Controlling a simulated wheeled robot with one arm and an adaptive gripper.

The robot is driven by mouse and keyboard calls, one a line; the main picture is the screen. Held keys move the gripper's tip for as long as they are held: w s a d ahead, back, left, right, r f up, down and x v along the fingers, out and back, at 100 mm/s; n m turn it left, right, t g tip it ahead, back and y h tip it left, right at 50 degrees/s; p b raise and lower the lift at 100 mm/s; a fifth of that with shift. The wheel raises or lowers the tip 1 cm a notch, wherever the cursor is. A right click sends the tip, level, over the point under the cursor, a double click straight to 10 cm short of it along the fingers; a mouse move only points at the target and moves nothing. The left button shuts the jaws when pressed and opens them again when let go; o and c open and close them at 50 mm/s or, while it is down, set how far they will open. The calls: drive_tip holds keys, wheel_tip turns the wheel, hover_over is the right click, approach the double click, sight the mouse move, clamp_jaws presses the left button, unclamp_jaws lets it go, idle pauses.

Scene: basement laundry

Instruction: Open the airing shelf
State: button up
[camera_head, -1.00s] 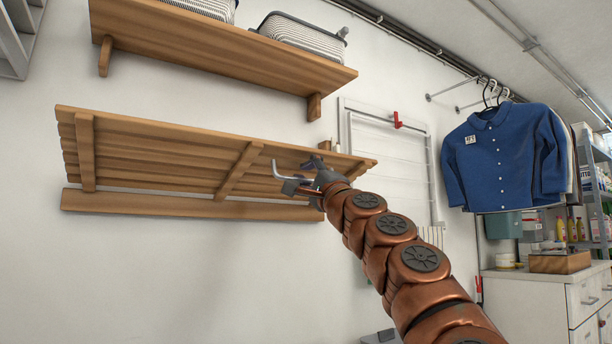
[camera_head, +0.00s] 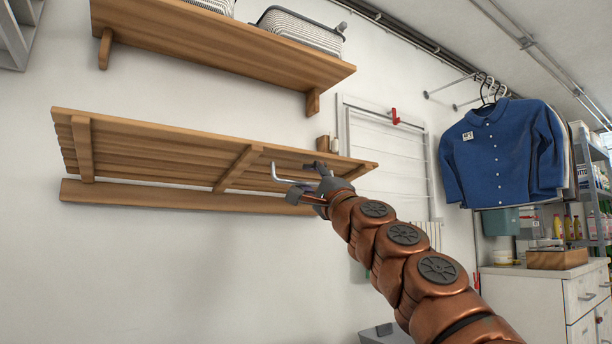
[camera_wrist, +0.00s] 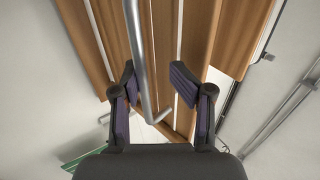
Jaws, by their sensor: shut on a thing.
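The airing shelf (camera_head: 160,150) is a wooden slatted panel on the wall, swung outward with its slatted underside in view. A wooden rail (camera_head: 180,196) runs along the wall below it. A thin bent metal rod (camera_head: 277,174) hangs under the shelf's right half. My gripper (camera_head: 303,185) is at this rod, under the shelf. In the wrist view, my gripper (camera_wrist: 153,88) has the rod (camera_wrist: 138,60) between its dark fingers, and the wooden slats (camera_wrist: 165,40) lie beyond. My gripper is shut on the rod; the exact contact is hard to see.
A fixed wooden shelf (camera_head: 215,45) with striped baskets (camera_head: 302,29) is above. A white drying rack (camera_head: 388,150) is on the wall to the right, beside a hanging blue shirt (camera_head: 503,155). A white cabinet (camera_head: 525,297) stands at right. The wall below the shelf is clear.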

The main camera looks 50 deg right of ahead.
drive_tip(key=shift+s+a+f, duration=0.15)
drive_tip(key=shift+s+f, duration=0.55)
drive_tip(key=shift+f, duration=0.35)
drive_tip(key=shift+s+a+f, duration=0.15)
drive_tip(key=shift+s+f, duration=0.55)
drive_tip(key=shift+f, duration=0.3)
drive_tip(key=shift+w, duration=0.1)
